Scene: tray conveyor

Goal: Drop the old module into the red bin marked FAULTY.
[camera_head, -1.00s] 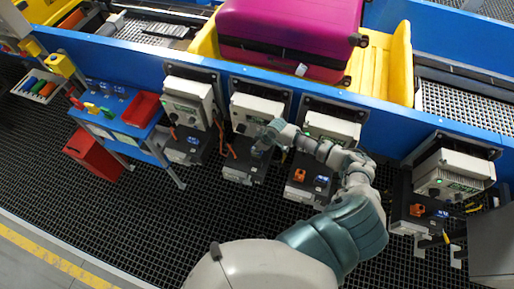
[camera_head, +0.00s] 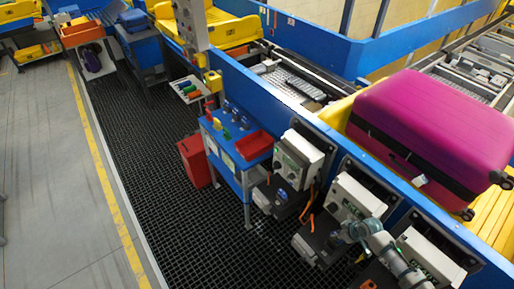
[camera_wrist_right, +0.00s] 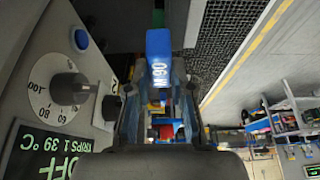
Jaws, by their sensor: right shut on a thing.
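My right gripper (camera_head: 346,234) is at the lower right of the head view, in front of the second grey control box (camera_head: 353,201). In the right wrist view my right gripper (camera_wrist_right: 160,88) is shut on a blue module (camera_wrist_right: 160,52) with white lettering, upside down to me. The module is too small to make out in the head view. A red bin (camera_head: 194,162) stands on the floor left of the blue bench, well to the left of the gripper. I cannot read any marking on it. My left gripper is not in view.
The blue bench (camera_head: 238,172) carries a red tray (camera_head: 254,145) and small coloured parts. Control boxes line the conveyor's blue side (camera_head: 270,95). A magenta suitcase (camera_head: 435,125) lies in a yellow tray. Dark grated floor (camera_head: 150,190) is clear left of the bench.

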